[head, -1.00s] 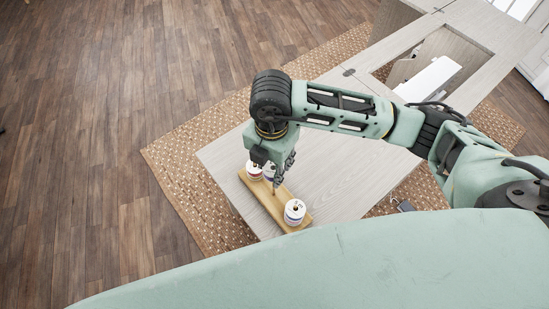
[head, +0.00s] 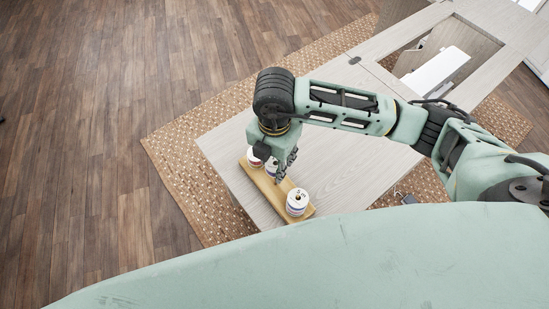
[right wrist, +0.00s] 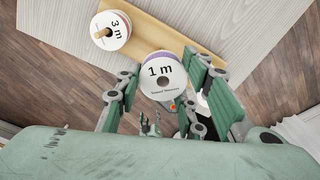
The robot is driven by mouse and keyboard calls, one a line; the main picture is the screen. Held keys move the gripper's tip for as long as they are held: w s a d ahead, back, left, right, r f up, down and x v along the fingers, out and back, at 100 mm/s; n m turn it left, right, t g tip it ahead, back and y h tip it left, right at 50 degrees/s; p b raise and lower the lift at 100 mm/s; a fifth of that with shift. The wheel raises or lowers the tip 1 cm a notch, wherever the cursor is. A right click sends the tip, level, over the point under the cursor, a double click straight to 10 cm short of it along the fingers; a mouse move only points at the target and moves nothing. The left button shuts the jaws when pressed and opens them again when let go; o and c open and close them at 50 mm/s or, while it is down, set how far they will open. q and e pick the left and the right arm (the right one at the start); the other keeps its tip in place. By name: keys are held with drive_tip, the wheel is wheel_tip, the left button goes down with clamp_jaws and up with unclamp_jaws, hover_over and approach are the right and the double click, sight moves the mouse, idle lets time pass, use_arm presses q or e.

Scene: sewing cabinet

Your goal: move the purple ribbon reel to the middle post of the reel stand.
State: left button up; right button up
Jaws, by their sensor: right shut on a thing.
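The purple ribbon reel (right wrist: 163,75), a white disc marked "1 m" with a purple rim, sits between the fingers of my right gripper (right wrist: 167,96) in the right wrist view. The gripper is shut on it. Its centre hole looks dark, with no post showing through. In the head view my right gripper (head: 279,176) is over the middle part of the wooden reel stand (head: 283,186), and its fingers mostly hide the reel and the middle post. I cannot tell whether the reel is above the post or around it. My left gripper is not in view.
A red-edged reel (head: 254,158) is at the stand's far end, and another white reel (head: 298,201) is at its near end. A reel marked "3 m" (right wrist: 109,31) has a post through it. The pale tabletop (head: 335,170) is clear beside the stand.

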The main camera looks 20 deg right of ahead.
drive_tip(key=shift+f+b, duration=1.35)
drive_tip(key=shift+f, duration=0.2)
drive_tip(key=o, duration=1.1)
drive_tip(key=shift+r, duration=0.15)
wheel_tip(320, 180, up, 12)
drive_tip(key=shift+f, duration=0.1)
idle(0.4)
